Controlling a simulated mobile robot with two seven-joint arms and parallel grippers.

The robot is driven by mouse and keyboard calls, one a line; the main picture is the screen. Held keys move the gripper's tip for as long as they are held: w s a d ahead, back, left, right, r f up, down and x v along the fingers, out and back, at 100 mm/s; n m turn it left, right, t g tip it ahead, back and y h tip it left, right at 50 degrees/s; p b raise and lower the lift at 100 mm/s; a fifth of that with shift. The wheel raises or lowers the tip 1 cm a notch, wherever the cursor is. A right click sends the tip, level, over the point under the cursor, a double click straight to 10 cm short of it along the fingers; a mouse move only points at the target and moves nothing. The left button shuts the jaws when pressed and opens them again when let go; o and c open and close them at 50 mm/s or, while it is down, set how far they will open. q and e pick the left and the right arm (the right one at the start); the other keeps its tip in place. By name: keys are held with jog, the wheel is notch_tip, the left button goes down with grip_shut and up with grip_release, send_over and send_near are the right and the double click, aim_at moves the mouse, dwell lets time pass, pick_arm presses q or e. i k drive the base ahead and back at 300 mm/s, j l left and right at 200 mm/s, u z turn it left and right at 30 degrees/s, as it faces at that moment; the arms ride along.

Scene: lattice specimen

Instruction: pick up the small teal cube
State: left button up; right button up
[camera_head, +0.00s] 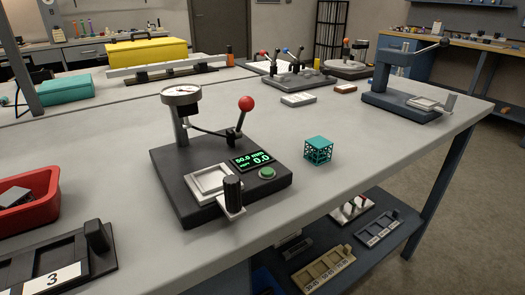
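The small teal cube (318,150) is an open lattice block with a more solid-looking top. It stands upright on the grey workbench (370,148), just right of a black test device, with a small gap between them. Nothing covers it. Neither of my grippers shows in the head view.
The black device (222,168) has a dial gauge (181,95), a red-knobbed lever (246,104) and a green button (267,173). A red bin (45,200) is at left. A blue press (400,88) stands at far right. The bench is clear right of the cube.

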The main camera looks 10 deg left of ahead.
aim_at(318, 143)
jog(key=i+l+u, duration=0.3)
jog(key=u, duration=0.2)
jog(key=i+l+u, duration=0.55)
jog(key=l+u, duration=0.4)
